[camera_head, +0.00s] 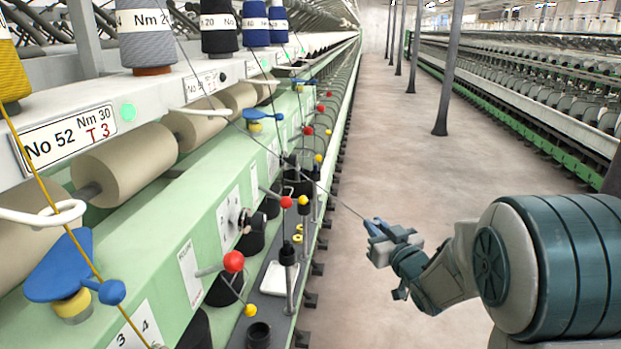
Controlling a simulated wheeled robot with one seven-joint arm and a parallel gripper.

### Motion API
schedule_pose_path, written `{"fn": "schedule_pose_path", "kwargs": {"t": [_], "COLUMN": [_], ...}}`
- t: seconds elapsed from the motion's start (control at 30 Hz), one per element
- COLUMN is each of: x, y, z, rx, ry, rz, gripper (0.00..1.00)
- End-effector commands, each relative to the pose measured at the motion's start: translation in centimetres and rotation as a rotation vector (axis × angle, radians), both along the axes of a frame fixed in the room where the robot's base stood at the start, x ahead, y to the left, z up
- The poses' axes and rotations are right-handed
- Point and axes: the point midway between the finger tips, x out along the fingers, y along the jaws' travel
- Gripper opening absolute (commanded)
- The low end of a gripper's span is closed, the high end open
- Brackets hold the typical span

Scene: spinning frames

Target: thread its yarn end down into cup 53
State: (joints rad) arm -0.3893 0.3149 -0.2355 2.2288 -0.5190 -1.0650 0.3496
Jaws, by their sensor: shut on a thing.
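My gripper (376,232), with blue fingertips, is out over the aisle to the right of the machine. It is shut on the end of a thin dark yarn (338,202). The yarn runs taut up and left across the machine toward the grey cone (147,38) labelled Nm 20. Dark open cups stand along the lower rail, one at the near end (259,334) and others farther back (224,290). No number 53 is readable, so I cannot tell which is cup 53. The gripper is apart from all the cups.
A sign No 52, Nm 30 (65,140) is at the near left. Red ball levers (234,262), yellow balls, a black-topped post (288,255) and blue guides (62,268) stick out around the cups. The aisle floor (395,140) is clear apart from grey columns (448,70).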

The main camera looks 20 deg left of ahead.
Motion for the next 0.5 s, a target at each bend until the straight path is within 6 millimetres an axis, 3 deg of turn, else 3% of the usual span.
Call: {"fn": "schedule_pose_path", "kwargs": {"t": [0.03, 0.2, 0.3, 0.5], "x": [-1.3, -6.3, -9.1, -12.5], "y": [1.8, 7.1, 9.3, 11.6], "z": [3.1, 9.0, 11.4, 13.8], "rx": [0.003, 0.000, -0.001, 0.000], "ry": [-0.009, -0.007, -0.004, 0.001], "rz": [0.067, 0.280, 0.377, 0.483], "gripper": [0.00, 0.00, 0.00, 0.00]}}
